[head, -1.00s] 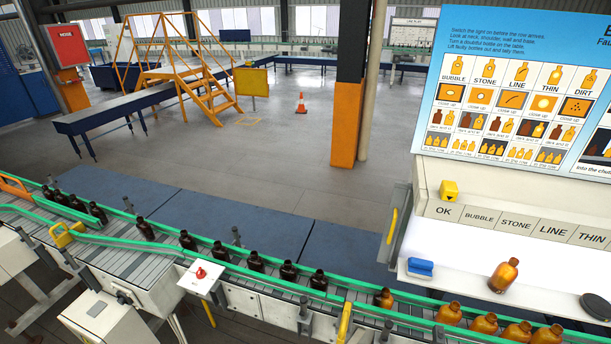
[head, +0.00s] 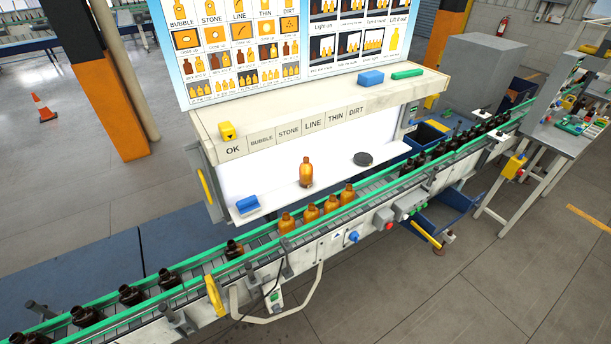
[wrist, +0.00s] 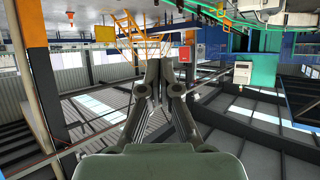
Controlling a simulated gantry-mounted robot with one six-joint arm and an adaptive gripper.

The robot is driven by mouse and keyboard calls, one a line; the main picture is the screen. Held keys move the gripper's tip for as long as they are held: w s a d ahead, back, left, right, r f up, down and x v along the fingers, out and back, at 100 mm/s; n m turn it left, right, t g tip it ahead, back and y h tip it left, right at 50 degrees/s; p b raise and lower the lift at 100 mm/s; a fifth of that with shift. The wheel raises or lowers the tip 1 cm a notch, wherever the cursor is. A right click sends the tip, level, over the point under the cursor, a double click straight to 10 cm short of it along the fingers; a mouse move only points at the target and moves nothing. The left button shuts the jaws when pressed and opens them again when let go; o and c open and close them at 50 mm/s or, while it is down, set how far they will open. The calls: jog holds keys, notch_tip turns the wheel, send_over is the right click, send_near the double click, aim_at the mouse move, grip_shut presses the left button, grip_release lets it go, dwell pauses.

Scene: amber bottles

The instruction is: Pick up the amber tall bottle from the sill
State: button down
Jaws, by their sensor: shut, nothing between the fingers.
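An amber bottle (head: 306,172) stands upright on the white sill (head: 330,190) of the lit inspection booth, in the head view. It stands alone there, between a blue block and a dark round disc. My gripper (wrist: 158,62) shows only in the wrist view. Its fingers are close together with nothing between them. The wrist view looks across the hall upside down, and no bottle shows near the fingers. How far my gripper is from the bottle cannot be told.
Several amber bottles (head: 330,205) stand on the conveyor (head: 380,190) before the sill, with dark bottles (head: 132,295) on both sides. A blue block (head: 247,203) and a dark disc (head: 363,159) lie on the sill. A labelled shelf (head: 300,115) overhangs it.

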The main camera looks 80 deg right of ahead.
jog(key=shift+c, duration=0.3)
grip_release()
dwell(0.3)
